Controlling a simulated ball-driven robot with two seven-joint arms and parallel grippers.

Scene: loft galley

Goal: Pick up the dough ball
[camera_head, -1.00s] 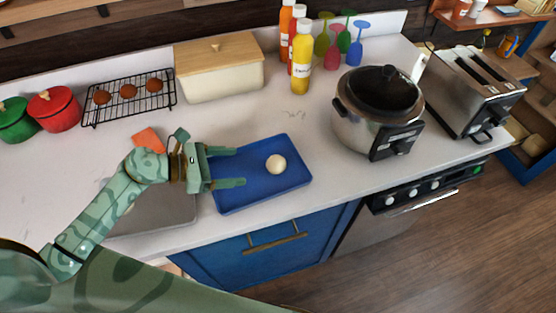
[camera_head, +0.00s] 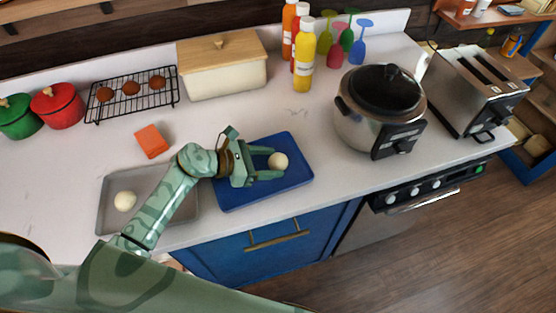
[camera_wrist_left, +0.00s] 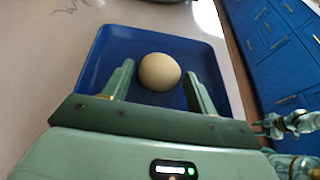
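A pale dough ball (camera_head: 278,161) lies on the blue tray (camera_head: 296,180) on the counter. In the left wrist view the dough ball (camera_wrist_left: 160,72) sits just ahead of and between my left gripper's fingertips, with blue tray (camera_wrist_left: 100,62) around it. My left gripper (camera_head: 268,163) is open, low over the tray, its two fingers pointing right at the ball; I cannot tell whether either finger touches it. A second pale ball (camera_head: 125,201) lies on a grey tray (camera_head: 108,184) to the left.
An orange block (camera_head: 152,141) lies behind the grey tray. A slow cooker (camera_head: 370,128) stands right of the blue tray. A wire rack (camera_head: 100,113), bread box (camera_head: 222,75) and bottles (camera_head: 304,62) line the back. The counter's front edge is close.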

